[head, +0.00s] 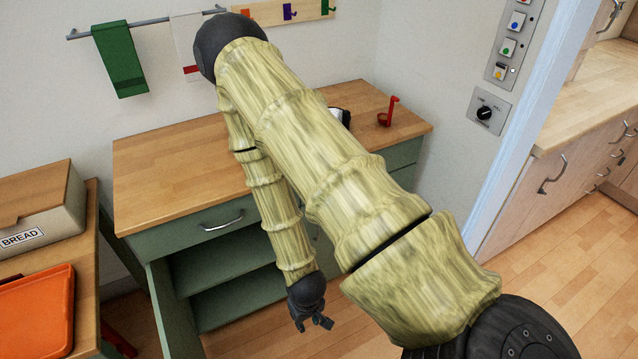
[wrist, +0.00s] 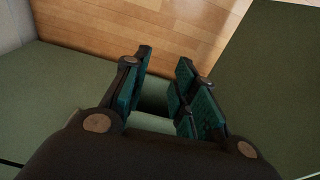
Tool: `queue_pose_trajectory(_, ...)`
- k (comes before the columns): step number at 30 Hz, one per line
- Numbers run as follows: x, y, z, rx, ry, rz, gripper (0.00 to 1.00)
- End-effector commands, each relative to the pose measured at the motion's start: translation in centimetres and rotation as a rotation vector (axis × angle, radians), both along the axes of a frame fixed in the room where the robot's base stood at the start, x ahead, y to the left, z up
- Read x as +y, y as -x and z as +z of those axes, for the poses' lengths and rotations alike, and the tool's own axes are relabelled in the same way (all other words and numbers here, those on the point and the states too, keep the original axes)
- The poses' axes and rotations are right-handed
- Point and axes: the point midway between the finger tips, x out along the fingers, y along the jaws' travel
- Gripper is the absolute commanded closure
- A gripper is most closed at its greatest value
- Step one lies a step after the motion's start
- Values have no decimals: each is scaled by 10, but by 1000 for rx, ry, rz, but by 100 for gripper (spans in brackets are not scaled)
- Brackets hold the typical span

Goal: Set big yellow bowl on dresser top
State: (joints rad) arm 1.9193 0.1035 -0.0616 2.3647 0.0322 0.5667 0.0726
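No big yellow bowl shows in either view. The dresser's open lower shelves (head: 225,262) show to the left of my gripper; the part behind my arm is hidden.
An open green door (head: 172,310) stands at the dresser's left front. A red ladle-like item (head: 388,113) and a partly hidden black-and-white item (head: 341,116) are on the dresser top. A bread box (head: 45,205) and orange tray (head: 38,310) are at left. Green panels flank my gripper in the wrist view.

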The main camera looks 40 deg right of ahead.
Motion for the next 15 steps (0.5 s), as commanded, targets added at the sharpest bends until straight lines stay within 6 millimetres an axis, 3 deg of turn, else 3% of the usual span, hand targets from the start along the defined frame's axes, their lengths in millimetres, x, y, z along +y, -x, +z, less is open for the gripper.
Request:
queue_pose_trajectory(1,10,25,-9,31,-7,34,73)
queue_pose_trajectory(6,36,82,-24,89,-32,128,73)
queue_pose_trajectory(10,49,105,-28,112,-47,167,73)
queue_pose_trajectory(15,53,113,-29,118,-52,181,73)
